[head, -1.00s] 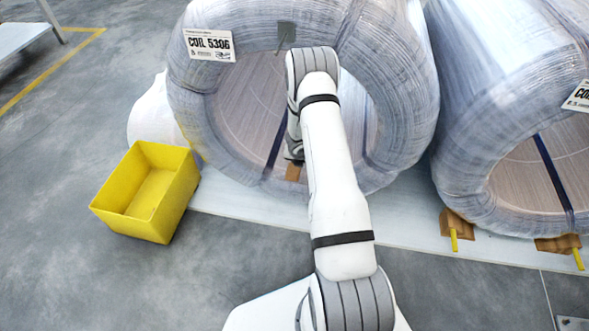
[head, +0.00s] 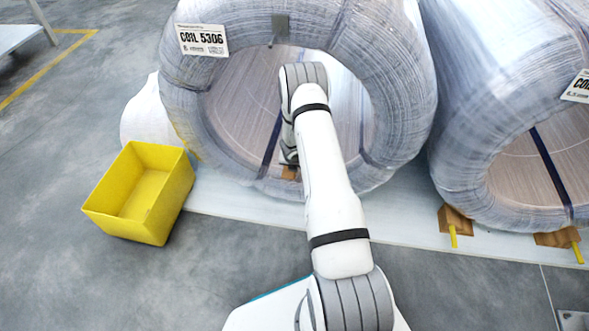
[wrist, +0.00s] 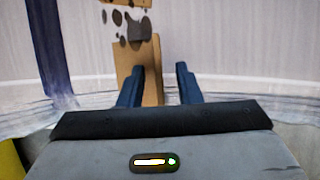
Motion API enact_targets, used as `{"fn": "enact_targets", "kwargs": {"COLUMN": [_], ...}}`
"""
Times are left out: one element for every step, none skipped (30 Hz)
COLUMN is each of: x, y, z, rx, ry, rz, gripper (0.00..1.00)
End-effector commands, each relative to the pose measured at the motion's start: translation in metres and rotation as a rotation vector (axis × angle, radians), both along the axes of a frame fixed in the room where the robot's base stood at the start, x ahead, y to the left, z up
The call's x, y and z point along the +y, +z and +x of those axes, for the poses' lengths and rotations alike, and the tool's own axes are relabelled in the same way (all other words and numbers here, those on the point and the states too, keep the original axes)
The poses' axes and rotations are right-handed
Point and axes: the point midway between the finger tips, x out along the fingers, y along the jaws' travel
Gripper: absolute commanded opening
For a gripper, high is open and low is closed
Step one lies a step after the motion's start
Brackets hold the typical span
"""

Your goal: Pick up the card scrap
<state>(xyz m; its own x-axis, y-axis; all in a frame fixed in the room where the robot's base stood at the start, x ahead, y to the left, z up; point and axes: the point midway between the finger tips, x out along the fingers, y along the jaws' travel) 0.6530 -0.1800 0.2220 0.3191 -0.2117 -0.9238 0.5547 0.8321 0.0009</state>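The card scrap (wrist: 151,72) is a brown piece standing upright in the wrist view, with dark spots and a grey patch by its top. A second brown piece shows at the top edge; I cannot tell if they are one. My gripper (wrist: 160,75) is open, with two blue fingers apart. The scrap is beyond them, overlapping the left finger in the picture; contact cannot be told. In the head view a small brown patch (head: 290,173), likely the scrap, shows at the bottom of the coil's opening, under my wrist. My fingertips are hidden there.
The wrapped coil 5306 (head: 400,90) surrounds the place where my arm reaches. Another wrapped coil (head: 465,130) stands at right, with brown blocks (head: 455,221) at its base. A yellow bin (head: 150,215) and a white sack (head: 147,125) are at left. Floor in front is clear.

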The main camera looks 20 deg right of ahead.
Motion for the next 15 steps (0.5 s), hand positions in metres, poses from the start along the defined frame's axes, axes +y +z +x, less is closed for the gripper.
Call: {"fn": "enact_targets", "kwargs": {"x": [0.0002, 0.0003, 0.0004, 0.0003, 0.0004, 0.0004, 0.0005, 0.0005, 0.0006, 0.0006, 0.0006, 0.0006, 0.0007, 0.0007, 0.0008], "y": [-0.0013, -0.0017, -0.0021, -0.0025, -0.0027, -0.0022, -0.0020, -0.0020, -0.0020, -0.0020, -0.0020, -0.0020, -0.0019, -0.0019, -0.0019], "z": [0.0000, 0.0000, 0.0000, 0.0000, 0.0000, 0.0001, 0.0000, 0.0000, 0.0001, 0.0001, 0.0001, 0.0000, 0.0000, 0.0000, 0.0001], "rx": [0.000, 0.000, 0.000, 0.000, 0.000, 0.000, 0.000, 0.000, 0.000, 0.000, 0.000, 0.000, 0.000, 0.000, 0.000], "ry": [0.000, 0.000, 0.000, 0.000, 0.000, 0.000, 0.000, 0.000, 0.001, 0.001, 0.001, 0.001, 0.001, 0.001, 0.001], "rz": [0.000, 0.000, 0.000, 0.000, 0.000, 0.000, 0.000, 0.000, 0.000, 0.000, 0.000, 0.000, 0.000, 0.000, 0.000], "gripper": [0.31, 0.31, 0.31, 0.31, 0.31, 0.29, 0.27, 0.24, 0.21, 0.19, 0.16, 0.13, 0.10, 0.08, 0.05]}}
